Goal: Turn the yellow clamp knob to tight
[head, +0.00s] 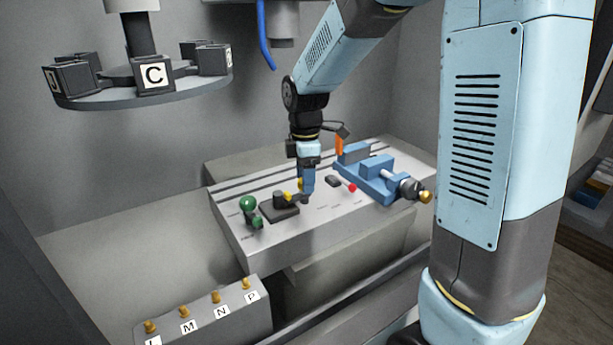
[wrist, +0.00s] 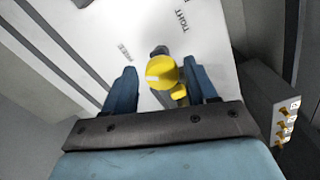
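The yellow knob (wrist: 163,72) shows in the wrist view between my two blue fingers, with a pale mark on its face. A second yellow part (wrist: 180,93) shows just below it. The word TIGHT (wrist: 182,21) is printed on the pale surface beyond the knob; another label (wrist: 124,52) to its left is too small to read. My gripper (wrist: 164,80) is open, with a gap between the knob and each finger. In the head view my gripper (head: 306,193) points down at the table and partly hides the knob (head: 300,184).
The slotted table (head: 262,232) also carries a green-knobbed part (head: 248,204), a dark block (head: 280,212), a red knob (head: 352,188) and a blue vise (head: 372,184). A box with lettered brass pegs (head: 208,317) stands in front. A lettered carousel (head: 150,99) hangs at upper left.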

